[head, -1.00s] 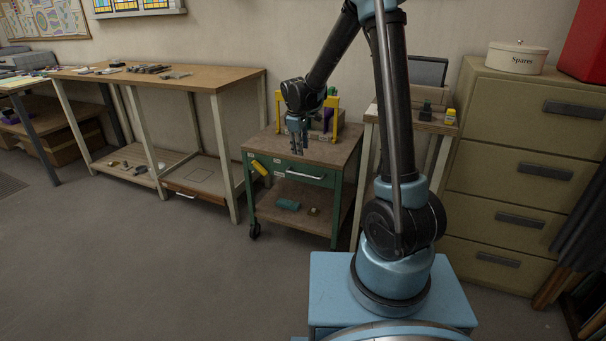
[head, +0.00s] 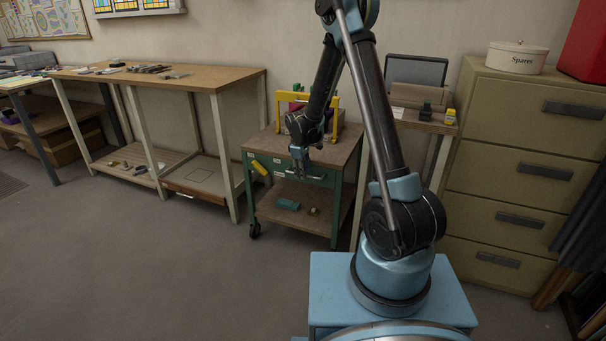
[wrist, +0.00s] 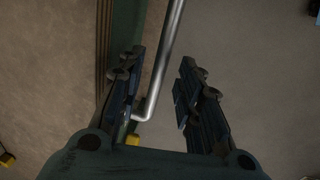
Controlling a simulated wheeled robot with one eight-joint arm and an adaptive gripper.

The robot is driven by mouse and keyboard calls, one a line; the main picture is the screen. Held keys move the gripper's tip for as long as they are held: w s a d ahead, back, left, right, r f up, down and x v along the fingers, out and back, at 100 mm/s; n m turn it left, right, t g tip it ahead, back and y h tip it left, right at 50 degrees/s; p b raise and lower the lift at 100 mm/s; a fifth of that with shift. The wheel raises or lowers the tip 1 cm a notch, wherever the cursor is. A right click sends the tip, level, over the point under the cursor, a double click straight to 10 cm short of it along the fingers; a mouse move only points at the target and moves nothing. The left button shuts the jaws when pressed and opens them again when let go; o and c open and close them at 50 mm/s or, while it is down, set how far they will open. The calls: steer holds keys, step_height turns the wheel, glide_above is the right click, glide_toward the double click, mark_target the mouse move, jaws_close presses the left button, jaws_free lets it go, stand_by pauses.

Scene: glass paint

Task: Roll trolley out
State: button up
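The trolley (head: 268,145) has a brown top, a green frame, a lower shelf and a dark caster. It stands against the wall between the workbench and the cabinet in the head view. A silver bar handle (wrist: 164,70) is on its green front. My gripper (head: 301,170) points down at the front of the trolley, by the handle, and partly hides it. In the wrist view my gripper (wrist: 159,65) is open, with the bar between its fingers in the picture, closer to the left finger. I cannot tell whether they touch.
A yellow frame (head: 335,112) and other items stand on the trolley top; a teal item (head: 288,204) lies on its lower shelf. A workbench (head: 150,77) is left, a drawer cabinet (head: 500,130) right. The floor (head: 150,265) in front is clear.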

steer(key=shift+w+f, duration=0.1)
steer(key=shift+f, duration=0.4)
jaws_close()
steer(key=shift+d, duration=0.1)
steer(key=shift+s, duration=0.2)
